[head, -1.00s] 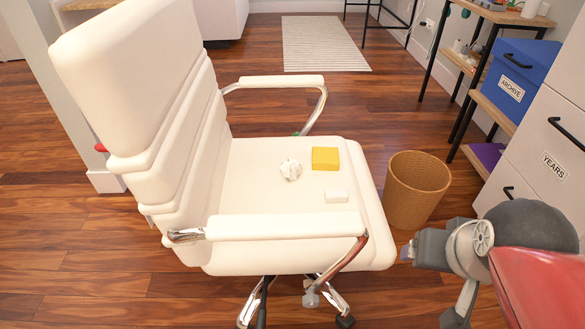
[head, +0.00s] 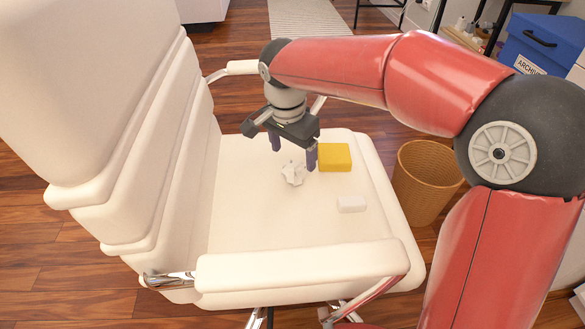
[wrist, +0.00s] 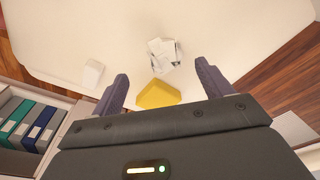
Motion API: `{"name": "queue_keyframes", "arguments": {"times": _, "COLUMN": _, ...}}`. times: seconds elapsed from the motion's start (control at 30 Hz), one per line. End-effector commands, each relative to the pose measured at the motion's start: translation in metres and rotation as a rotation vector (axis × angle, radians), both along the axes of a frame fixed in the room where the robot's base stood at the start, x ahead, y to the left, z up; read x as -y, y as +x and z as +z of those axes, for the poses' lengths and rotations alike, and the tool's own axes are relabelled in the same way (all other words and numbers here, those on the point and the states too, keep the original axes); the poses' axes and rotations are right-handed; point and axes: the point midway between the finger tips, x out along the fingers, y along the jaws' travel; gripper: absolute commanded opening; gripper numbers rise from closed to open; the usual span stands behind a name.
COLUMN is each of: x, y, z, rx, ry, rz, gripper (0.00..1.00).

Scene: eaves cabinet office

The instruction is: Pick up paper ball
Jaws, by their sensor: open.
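The paper ball (head: 292,174) is white and crumpled and rests on the cream chair seat (head: 250,210). It also shows in the wrist view (wrist: 163,54), beyond the fingertips and between their lines. My gripper (head: 293,152) is open and empty above the seat, close to the ball, with its two dark fingers apart. In the wrist view the gripper (wrist: 163,82) shows a wide gap between its fingers. I cannot tell the exact height of the fingertips over the ball.
A yellow block (head: 334,158) lies right beside the ball, near one finger. A small white block (head: 351,204) lies nearer the front armrest (head: 290,268). The chair backrest (head: 130,120) rises at left. A wicker basket (head: 428,180) stands right of the chair.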

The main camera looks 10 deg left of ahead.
Motion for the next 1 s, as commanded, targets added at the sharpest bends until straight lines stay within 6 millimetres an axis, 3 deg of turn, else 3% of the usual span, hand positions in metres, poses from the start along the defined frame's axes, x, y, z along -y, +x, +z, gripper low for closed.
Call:
{"name": "queue_keyframes", "arguments": {"times": 0.5, "x": 0.005, "y": 0.012, "z": -0.067, "rx": -0.003, "ry": -0.001, "rz": 0.001, "gripper": 0.78}}
{"name": "queue_keyframes", "arguments": {"times": 0.8, "x": 0.005, "y": 0.012, "z": -0.071, "rx": -0.001, "ry": -0.001, "rz": 0.000, "gripper": 0.78}}
{"name": "queue_keyframes", "arguments": {"times": 1.0, "x": 0.005, "y": 0.012, "z": -0.070, "rx": -0.001, "ry": -0.001, "rz": 0.000, "gripper": 0.53}}
